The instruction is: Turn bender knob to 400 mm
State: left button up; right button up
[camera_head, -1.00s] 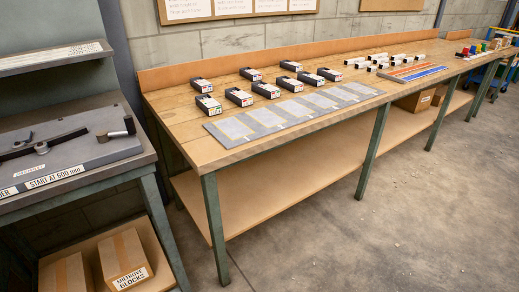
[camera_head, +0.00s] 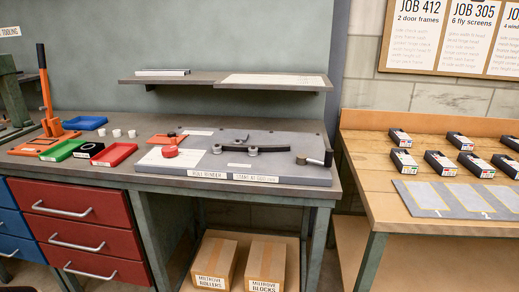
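The bender is a flat grey plate (camera_head: 205,168) on the dark workbench in the middle of the view. A red knob (camera_head: 170,151) stands at its left end. The knob's setting is too small to read. Neither of my grippers is in view.
An orange-handled press (camera_head: 46,95) stands at the left, with a green tray (camera_head: 63,150), a red tray (camera_head: 114,154) and a blue tray (camera_head: 85,122) near it. A shelf (camera_head: 195,83) overhangs the bender's back. A wooden table (camera_head: 370,160) is at the right.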

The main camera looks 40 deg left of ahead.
aim_at(170, 151)
jog(key=u, duration=1.8)
jog(key=i, duration=0.4)
jog(key=u, duration=0.4)
